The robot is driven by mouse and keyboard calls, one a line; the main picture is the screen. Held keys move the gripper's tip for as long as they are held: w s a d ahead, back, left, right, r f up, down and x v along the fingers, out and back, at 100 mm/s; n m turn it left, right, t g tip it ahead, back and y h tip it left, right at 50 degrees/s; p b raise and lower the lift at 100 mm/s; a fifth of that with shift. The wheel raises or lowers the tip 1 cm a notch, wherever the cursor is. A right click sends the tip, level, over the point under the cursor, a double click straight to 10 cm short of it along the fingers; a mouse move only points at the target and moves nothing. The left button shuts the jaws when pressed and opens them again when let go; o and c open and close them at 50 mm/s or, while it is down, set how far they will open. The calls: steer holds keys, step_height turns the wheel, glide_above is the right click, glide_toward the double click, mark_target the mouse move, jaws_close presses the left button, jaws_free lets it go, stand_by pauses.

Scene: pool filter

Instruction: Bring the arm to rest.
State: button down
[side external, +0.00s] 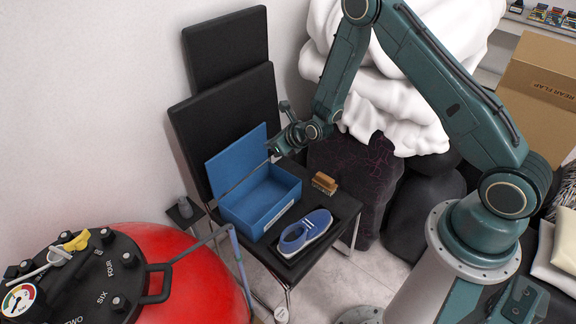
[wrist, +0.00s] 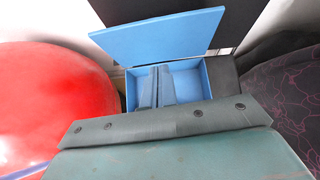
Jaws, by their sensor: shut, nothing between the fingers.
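My gripper (side external: 271,150) is shut and empty. It hangs above the open blue box, near the upright lid, in the side view. In the wrist view its closed fingers (wrist: 155,72) show in front of the box. The blue box (side external: 262,214) sits on a black chair seat (side external: 343,203) with its lid (side external: 236,158) raised; it also shows in the wrist view (wrist: 203,78). What I see of the box's inside looks empty. A blue shoe (side external: 305,231) lies on the seat beside the box. A wooden brush (side external: 324,183) stands behind the shoe, right of the box.
A red tank (side external: 205,285) with a black top stands at the lower left. A dark patterned chair (side external: 350,165) and white bulky bags (side external: 400,95) lie behind my arm. A cardboard carton (side external: 535,95) stands at the right. The air above the seat's front is clear.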

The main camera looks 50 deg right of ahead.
steer(key=s+a+r+n+g, duration=0.1)
steer(key=s+r+n, duration=0.4)
steer(key=r+n, duration=0.55)
steer(key=s+a+r+n+g, duration=0.1)
steer(key=s+r+n, duration=0.55)
steer(key=r, duration=0.75)
steer(key=s+r+n+g, duration=0.1)
steer(key=s+r+n, duration=0.3)
steer(key=s+n, duration=0.5)
steer(key=s+r+n+g, duration=0.1)
steer(key=s+r+n, duration=0.3)
steer(key=s, duration=1.2)
steer(key=n, duration=0.4)
steer(key=shift+s+a+r+n+g+h, duration=0.25)
steer(key=shift+s+a+n+g+h, duration=0.05)
steer(key=shift+s+n, duration=0.1)
